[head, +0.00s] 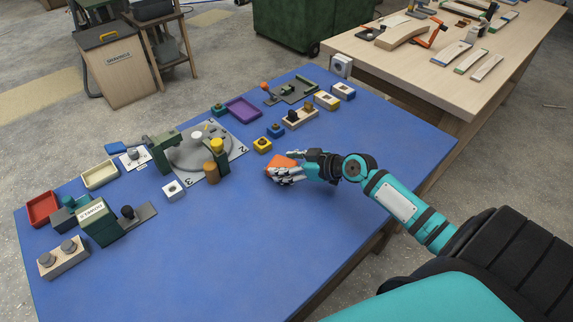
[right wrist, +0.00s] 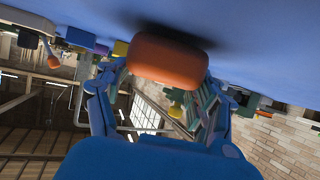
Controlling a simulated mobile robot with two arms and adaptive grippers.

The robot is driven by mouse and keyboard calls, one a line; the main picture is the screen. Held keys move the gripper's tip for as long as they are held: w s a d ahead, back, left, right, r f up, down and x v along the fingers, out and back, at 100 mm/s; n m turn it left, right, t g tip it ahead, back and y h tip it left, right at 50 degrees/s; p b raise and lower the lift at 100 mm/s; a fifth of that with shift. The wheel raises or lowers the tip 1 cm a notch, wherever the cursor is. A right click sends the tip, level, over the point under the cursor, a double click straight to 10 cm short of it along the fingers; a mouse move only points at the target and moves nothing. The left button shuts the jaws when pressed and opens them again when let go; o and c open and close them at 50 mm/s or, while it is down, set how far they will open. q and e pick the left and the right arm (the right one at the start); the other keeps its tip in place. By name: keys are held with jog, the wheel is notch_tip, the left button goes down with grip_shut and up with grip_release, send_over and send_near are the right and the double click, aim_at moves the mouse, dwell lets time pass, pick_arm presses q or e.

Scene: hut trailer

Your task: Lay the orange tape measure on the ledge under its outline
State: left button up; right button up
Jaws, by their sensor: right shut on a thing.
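The orange tape measure (head: 284,162) is a rounded orange block over the right middle of the blue table. My right gripper (head: 279,173) is shut on it. In the right wrist view the tape measure (right wrist: 168,62) sits between the two fingers, close to the blue tabletop, with a dark shadow beside it. I cannot tell whether it touches the table. I make out no ledge with a tape measure outline in these views. My left gripper is not in view.
The blue table (head: 215,257) is bare at the front. A yellow block (head: 262,146), a round grey fixture (head: 198,150) and a purple tray (head: 243,109) stand left of and behind my gripper. A red tray (head: 42,209) is far left. A wooden bench (head: 460,75) stands behind.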

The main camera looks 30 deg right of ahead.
jog(key=shift+f, duration=0.3)
jog(key=o, duration=1.4)
